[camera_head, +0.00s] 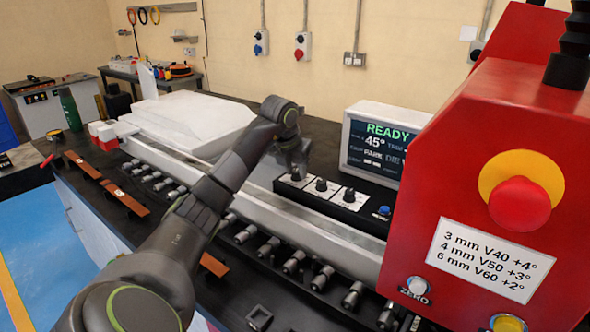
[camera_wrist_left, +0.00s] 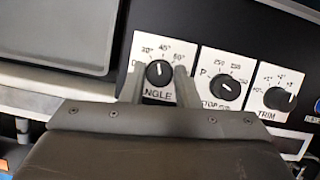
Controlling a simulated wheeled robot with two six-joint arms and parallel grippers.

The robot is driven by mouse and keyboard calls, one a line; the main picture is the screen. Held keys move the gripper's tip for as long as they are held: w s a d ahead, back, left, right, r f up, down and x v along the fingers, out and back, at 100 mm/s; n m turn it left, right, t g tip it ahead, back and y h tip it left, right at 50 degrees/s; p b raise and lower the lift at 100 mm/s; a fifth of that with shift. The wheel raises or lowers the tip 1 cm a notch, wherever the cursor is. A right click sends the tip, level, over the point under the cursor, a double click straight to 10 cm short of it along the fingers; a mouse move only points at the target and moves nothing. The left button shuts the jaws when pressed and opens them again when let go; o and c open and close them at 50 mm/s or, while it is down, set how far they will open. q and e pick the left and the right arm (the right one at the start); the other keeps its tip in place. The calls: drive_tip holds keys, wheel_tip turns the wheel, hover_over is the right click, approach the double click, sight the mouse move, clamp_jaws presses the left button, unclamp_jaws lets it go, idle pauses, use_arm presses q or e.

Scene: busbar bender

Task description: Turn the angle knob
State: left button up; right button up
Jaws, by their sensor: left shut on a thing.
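The angle knob (camera_wrist_left: 158,73) is a round black dial with a white pointer mark, on a white plate marked ANGLE with 30°, 45° and 60°. Its pointer is turned roughly toward the 45° mark. The fingers of my left gripper (camera_wrist_left: 159,84) stand on either side of the knob and are shut on it. In the head view my left gripper (camera_head: 295,168) reaches down to the left end of the control panel and hides the knob. The screen (camera_head: 376,146) reads READY and 45°. My right gripper is not in view.
Two more black knobs, the middle one (camera_wrist_left: 226,89) and the TRIM knob (camera_wrist_left: 280,97), sit to the right. A blue button (camera_head: 384,210) is farther right on the panel. A red housing (camera_head: 480,150) with an emergency stop (camera_head: 519,203) stands close at the right.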

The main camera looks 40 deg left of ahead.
use_arm(q)
drive_tip(key=shift+r+n+y, duration=0.1)
drive_tip(key=shift+n+y, duration=0.7)
drive_tip(key=shift+n, duration=1.1)
drive_tip(key=shift+w, duration=0.1)
drive_tip(key=o, duration=1)
drive_tip(key=shift+c, duration=0.2)
